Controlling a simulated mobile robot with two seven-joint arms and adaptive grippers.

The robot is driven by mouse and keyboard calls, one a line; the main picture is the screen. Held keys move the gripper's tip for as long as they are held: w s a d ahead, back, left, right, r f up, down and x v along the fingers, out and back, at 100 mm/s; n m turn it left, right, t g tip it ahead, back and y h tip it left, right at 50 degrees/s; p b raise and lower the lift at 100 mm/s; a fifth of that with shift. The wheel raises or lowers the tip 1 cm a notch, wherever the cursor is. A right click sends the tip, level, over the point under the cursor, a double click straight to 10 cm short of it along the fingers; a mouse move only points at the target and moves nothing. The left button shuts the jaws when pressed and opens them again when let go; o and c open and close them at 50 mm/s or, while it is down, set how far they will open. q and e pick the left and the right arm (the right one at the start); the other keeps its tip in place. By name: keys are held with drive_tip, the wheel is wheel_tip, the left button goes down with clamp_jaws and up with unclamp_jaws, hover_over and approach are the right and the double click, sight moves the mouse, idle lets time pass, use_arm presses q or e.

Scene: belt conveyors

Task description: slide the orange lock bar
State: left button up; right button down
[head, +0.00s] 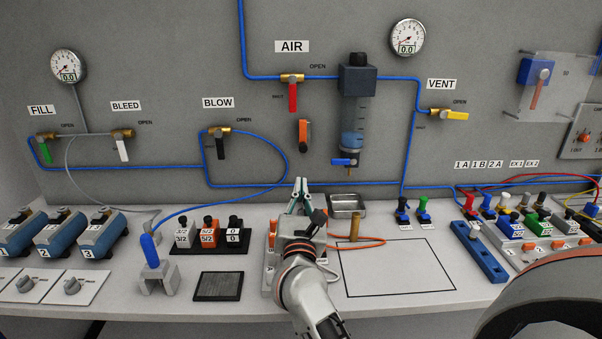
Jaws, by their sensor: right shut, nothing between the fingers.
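A short orange bar (303,134) with a dark, roughly upright body is on the grey back panel, just below the red AIR valve handle (293,97). It looks like the lock bar. My right gripper (301,186) is in the middle of the view, in front of the panel's foot, with its fingers pointing up and away. Its fingers are shut and empty. In the picture the fingertips are below the orange bar, with a gap between them. My left gripper is not in view.
A grey device with an orange part (271,238) stands on the bench, partly hidden by my right arm. A metal tray (347,206) and an orange cord (362,240) are to the right. A black-outlined area (395,268) of bench is clear.

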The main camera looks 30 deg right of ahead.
sight(301, 129)
drive_tip(key=p+x, duration=0.1)
drive_tip(key=x, duration=0.8)
drive_tip(key=shift+w+d, duration=0.2)
drive_tip(key=shift+w, duration=0.05)
drive_tip(key=shift+r, duration=0.1)
wheel_tip(301, 129, up, 7)
drive_tip(key=p, duration=0.5)
drive_tip(key=shift+p, duration=0.4)
